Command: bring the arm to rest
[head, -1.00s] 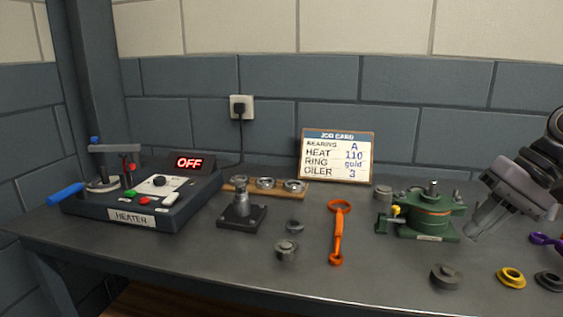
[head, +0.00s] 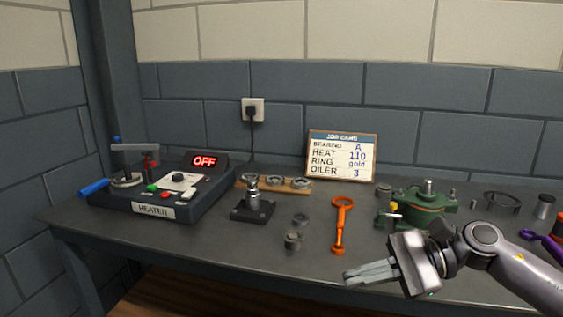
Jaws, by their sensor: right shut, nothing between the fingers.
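My right gripper (head: 350,276) is shut and empty at the lower right of the head view. Its arm comes in from the right, over the front part of the bench, and its fingers point left. The green casing (head: 425,200) stands just behind the wrist, which covers part of its lower front. My left gripper is not in view.
On the bench (head: 180,240) stand the heater (head: 152,210) reading OFF, a dark post stand (head: 253,209), a wooden rack with bearings (head: 270,184) and the job card (head: 341,157). An orange wrench (head: 341,224) lies left of the casing. A dark ring (head: 503,203) lies right.

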